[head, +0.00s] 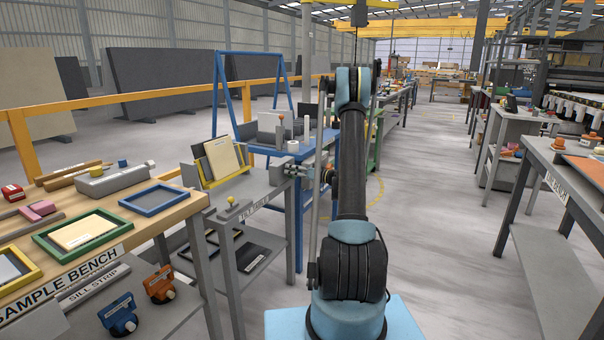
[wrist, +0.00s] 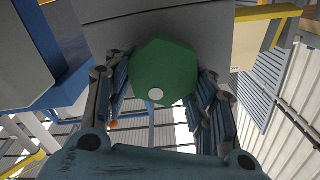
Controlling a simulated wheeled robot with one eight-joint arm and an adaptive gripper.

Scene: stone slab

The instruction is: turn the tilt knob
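The tilt knob (wrist: 163,74) is a green, many-sided knob with a white dot low on its face, in the middle of the wrist view. It sits on the grey edge of the stand labelled as a tilt table. My gripper (wrist: 163,85) has one finger on each side of it, and both pads appear to touch its sides. In the head view my gripper (head: 298,171) is at the right edge of the tilt table (head: 272,196); the green knob cannot be made out there.
A cream slab (head: 223,158) leans in a yellow-edged rest on the tilt table. A small yellow knob (head: 231,201) stands at its near edge. The sample bench (head: 150,220) with frames is at left, a blue frame stand (head: 247,100) behind. Open floor lies to the right.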

